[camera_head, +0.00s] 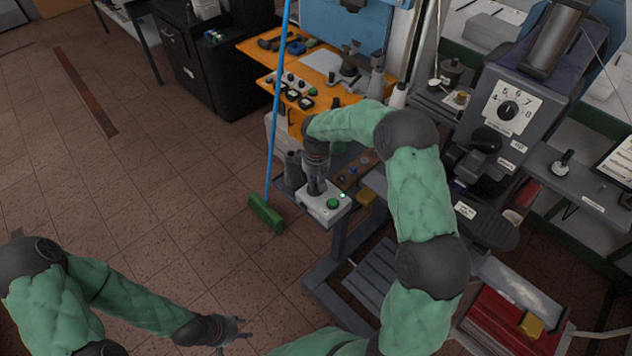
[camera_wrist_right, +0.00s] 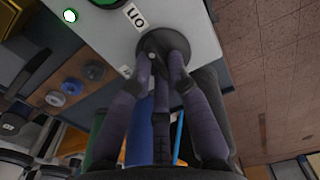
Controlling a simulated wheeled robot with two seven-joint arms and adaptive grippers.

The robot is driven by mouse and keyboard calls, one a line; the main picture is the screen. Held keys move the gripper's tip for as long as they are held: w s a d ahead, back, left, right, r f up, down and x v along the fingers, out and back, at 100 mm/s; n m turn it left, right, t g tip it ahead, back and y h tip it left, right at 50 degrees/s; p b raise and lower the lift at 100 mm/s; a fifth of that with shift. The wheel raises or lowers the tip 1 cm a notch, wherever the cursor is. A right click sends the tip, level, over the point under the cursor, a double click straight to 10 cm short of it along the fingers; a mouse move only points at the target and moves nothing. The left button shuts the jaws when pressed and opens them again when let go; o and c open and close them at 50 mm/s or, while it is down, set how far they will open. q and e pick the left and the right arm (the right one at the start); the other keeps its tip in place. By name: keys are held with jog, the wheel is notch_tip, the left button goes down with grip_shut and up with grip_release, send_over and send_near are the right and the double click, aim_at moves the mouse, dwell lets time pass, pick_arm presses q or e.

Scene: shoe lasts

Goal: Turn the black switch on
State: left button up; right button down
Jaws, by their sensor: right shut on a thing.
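The black switch (camera_wrist_right: 160,38) is a round knob on a white control box (camera_head: 318,207), next to a label reading "ON" in the right wrist view. My right gripper (camera_head: 317,190) reaches down to the box from above; in the wrist view its fingers (camera_wrist_right: 163,62) are closed around the switch and hide part of it. A green button (camera_head: 333,203) sits beside the switch on the same box. A small lit green light (camera_head: 342,195) shows at the box's edge. My left gripper (camera_head: 239,329) hangs low over the floor, empty, with its fingertips apart.
A green broom (camera_head: 266,213) with a blue handle stands left of the box. A grey machine with a numbered dial (camera_head: 508,109) stands to the right. An orange bench (camera_head: 262,57) with tools is behind.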

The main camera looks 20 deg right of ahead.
jog(key=c, duration=1.2)
grip_release()
notch_tip(320, 180, up, 12)
